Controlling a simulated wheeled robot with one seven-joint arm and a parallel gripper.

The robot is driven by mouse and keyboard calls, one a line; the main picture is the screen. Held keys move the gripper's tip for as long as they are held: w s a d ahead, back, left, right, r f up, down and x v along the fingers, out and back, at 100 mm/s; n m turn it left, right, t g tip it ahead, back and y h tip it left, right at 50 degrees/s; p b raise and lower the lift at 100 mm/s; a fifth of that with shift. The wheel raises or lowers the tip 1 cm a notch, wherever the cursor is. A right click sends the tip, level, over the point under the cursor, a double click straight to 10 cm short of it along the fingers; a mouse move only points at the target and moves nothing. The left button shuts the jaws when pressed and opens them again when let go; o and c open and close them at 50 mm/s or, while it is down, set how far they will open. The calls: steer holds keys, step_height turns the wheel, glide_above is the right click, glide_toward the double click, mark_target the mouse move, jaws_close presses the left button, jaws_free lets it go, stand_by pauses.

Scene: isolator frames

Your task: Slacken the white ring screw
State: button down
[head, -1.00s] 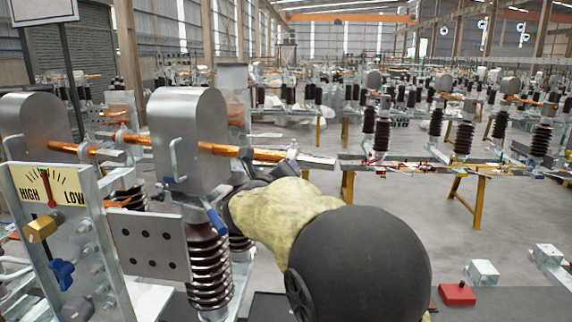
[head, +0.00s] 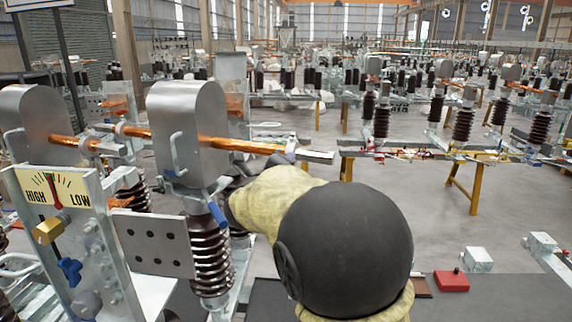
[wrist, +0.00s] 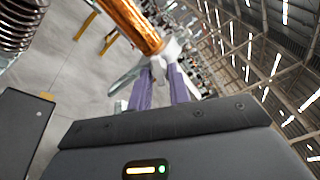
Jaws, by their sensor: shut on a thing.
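In the wrist view, my gripper (wrist: 160,75) has two purple fingers close to a pale white fitting (wrist: 172,50) at the end of a copper rod (wrist: 135,25). The fingers are shut on this fitting, which looks like the white ring screw; its ring shape is not clear. In the head view, the copper rod (head: 245,145) runs right from a grey metal housing (head: 188,120), with a small pale piece (head: 291,148) near its end. My arm's cream and black links hide the fingertips there.
Left of my arm stand a brown ribbed insulator (head: 210,255), a blue handle (head: 217,214) and a HIGH/LOW gauge plate (head: 58,190) with a brass fitting (head: 47,230). A red block (head: 451,281) lies on a dark surface at lower right. Open floor shows beyond.

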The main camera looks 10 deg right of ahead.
steer(key=c, duration=1.3)
jaws_free()
steer(key=shift+a, duration=0.1)
steer(key=b+v, duration=0.3)
steer(key=v, duration=0.4)
steer(key=shift+s+a, duration=0.1)
steer(key=shift+s, duration=0.1)
